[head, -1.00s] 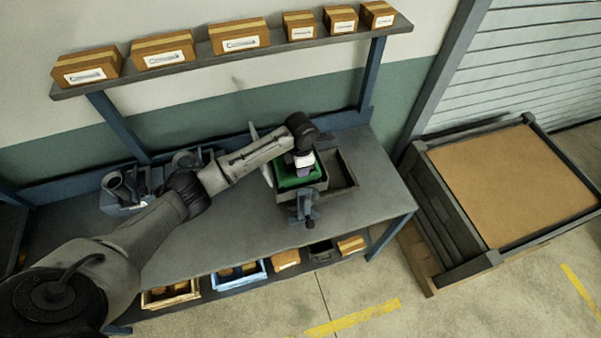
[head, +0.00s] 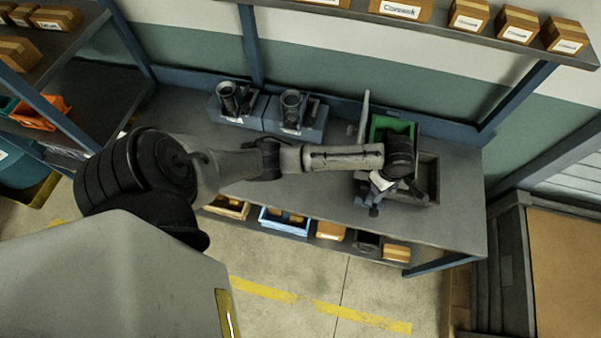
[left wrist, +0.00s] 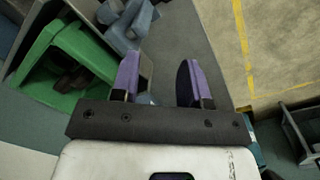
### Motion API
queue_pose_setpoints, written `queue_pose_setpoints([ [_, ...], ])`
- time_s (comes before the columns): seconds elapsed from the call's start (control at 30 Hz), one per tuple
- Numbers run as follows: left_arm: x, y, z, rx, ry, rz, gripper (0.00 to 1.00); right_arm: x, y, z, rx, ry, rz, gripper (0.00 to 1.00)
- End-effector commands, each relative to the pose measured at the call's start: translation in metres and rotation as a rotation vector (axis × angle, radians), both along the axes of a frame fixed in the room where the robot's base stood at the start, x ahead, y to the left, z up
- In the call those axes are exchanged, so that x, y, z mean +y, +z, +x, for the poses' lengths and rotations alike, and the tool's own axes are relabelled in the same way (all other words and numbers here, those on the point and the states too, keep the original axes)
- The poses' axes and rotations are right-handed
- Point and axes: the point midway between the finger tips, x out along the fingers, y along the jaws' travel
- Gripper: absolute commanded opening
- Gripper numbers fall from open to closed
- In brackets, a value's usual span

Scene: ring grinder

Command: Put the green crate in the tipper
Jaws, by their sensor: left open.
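The green crate (head: 381,124) is on the workbench, at the grey clamp-like fixture that looks like the tipper (head: 372,197), partly hidden behind my left wrist. Its rim looks tilted; I cannot tell how fully it is seated. In the left wrist view the crate (left wrist: 78,50) is at the left, with dark brown pieces inside, beside a blue-grey part of the fixture. My left gripper (head: 382,183) is at the crate's front side. Its purple fingers (left wrist: 158,80) are apart, empty and clear of the crate. My right gripper is not in view.
A grey tray (head: 428,172) is right of the crate. Grey machines (head: 292,112) stand at the back of the bench (head: 325,190). A blue bin (head: 285,220) and boxes sit on the lower shelf. Cartons line the upper shelf. The bench is clear at the right.

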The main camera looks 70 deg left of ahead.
Motion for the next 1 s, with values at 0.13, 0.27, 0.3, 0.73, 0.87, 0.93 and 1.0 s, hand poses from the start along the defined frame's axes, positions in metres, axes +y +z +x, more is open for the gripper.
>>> queue_pose_setpoints([
  [0.13, -0.037, -0.027, -0.056, -0.059, -0.437, -0.003, 0.41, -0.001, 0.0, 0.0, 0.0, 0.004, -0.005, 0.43],
  [0.27, -0.058, -0.037, -0.103, -0.126, -0.792, 0.022, 0.41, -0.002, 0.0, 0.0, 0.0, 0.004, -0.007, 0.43],
  [0.3, -0.062, -0.038, -0.118, -0.146, -0.895, 0.034, 0.41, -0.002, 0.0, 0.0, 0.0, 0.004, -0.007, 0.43],
  [0.73, -0.067, -0.014, -0.242, -0.233, -1.736, 0.281, 0.41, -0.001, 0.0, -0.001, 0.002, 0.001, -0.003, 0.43],
  [0.87, -0.062, -0.006, -0.259, -0.217, -1.859, 0.336, 0.41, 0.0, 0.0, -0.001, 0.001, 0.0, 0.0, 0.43],
  [0.93, -0.06, -0.003, -0.265, -0.209, -1.902, 0.354, 0.41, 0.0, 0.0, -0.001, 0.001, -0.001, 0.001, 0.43],
  [1.0, -0.058, -0.001, -0.269, -0.202, -1.929, 0.367, 0.41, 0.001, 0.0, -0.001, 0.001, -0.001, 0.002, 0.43],
])
